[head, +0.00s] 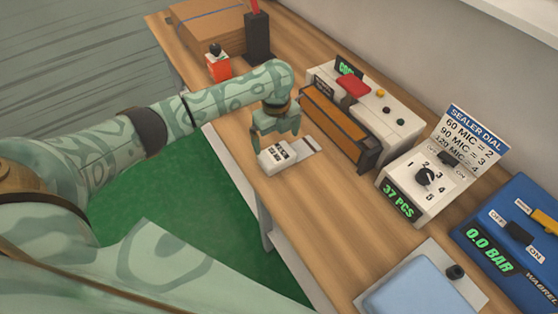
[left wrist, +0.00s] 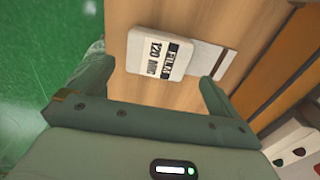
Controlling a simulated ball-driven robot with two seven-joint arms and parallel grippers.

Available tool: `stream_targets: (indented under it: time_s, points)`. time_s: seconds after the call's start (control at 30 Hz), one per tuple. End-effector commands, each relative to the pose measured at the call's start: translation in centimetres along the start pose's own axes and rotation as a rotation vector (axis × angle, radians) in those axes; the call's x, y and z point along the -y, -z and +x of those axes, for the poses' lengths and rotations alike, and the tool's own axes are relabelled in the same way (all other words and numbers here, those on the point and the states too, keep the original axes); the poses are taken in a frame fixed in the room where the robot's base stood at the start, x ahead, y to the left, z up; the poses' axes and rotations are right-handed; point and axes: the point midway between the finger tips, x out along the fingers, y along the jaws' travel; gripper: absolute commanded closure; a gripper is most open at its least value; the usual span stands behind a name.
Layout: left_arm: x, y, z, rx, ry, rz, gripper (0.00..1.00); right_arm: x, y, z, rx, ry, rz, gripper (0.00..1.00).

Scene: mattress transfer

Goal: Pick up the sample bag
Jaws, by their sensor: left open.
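The sample bag (head: 278,157) appears to be the small white packet with a dark printed label, lying flat on the wooden bench (head: 330,225). A flatter pale strip extends from its right side. In the left wrist view the packet (left wrist: 150,66) shows "120" on its label and lies between the finger lines. My left gripper (head: 277,141) points down over the packet, open and empty, with its fingers apart on either side. Whether the fingertips touch the bench cannot be told. My right gripper is not in view.
A sealer (head: 345,118) with a brown front bar stands just right of the packet. A dial box (head: 425,185), a blue pressure unit (head: 515,240) and a light blue pad (head: 425,290) stand nearer. Cardboard (head: 205,25) and an orange-red container (head: 218,67) lie farther back.

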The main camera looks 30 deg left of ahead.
Motion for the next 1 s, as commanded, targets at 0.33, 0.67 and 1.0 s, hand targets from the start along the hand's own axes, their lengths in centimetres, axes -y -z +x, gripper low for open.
stream_targets:
  time_s: [0.33, 0.67, 1.0]
  points:
    - [0.0, 0.0, 3.4, -0.002, 0.001, -0.002, 0.00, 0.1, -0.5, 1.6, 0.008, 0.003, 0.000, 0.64]
    - [-0.2, -0.1, 7.6, 0.000, 0.002, -0.001, 0.00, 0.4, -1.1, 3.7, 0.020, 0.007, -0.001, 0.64]
    - [-0.2, -0.1, 7.4, 0.001, 0.004, -0.001, 0.35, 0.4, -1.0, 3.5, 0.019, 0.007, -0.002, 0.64]
